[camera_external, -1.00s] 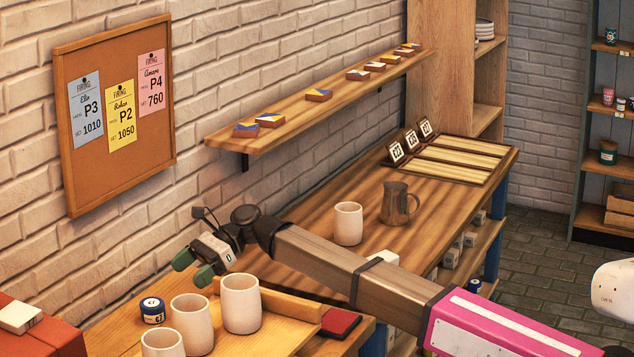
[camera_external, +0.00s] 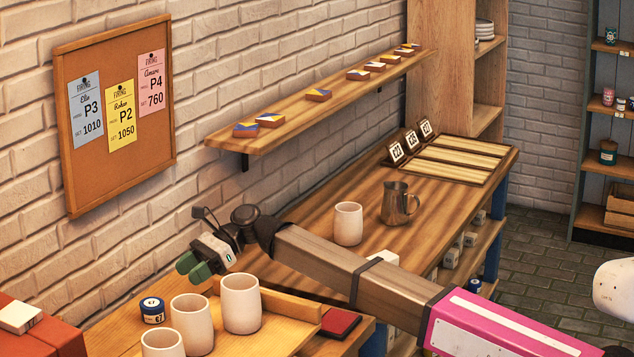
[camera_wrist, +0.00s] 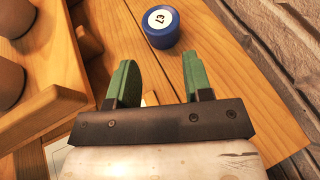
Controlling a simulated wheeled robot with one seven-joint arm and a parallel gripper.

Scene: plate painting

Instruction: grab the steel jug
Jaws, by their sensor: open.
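The steel jug (camera_external: 399,203) stands upright on the wooden bench, right of a white cup (camera_external: 348,223), in the external view. It is not in the wrist view. My gripper (camera_external: 193,267) is well to the left of the jug, above the near table by the wall. In the wrist view my gripper (camera_wrist: 160,78) shows two green fingers apart with nothing between them. A blue jar with a white numbered lid (camera_wrist: 161,27) lies beyond the fingertips; in the external view the jar (camera_external: 153,311) stands below my gripper.
Several white cups (camera_external: 240,304) stand on a wooden tray (camera_external: 292,306) in front of my gripper. A red pad (camera_external: 339,323) lies right of it. A wall shelf (camera_external: 335,97) with small painted tiles runs above the bench. Wooden slats (camera_external: 452,163) lie at the far end.

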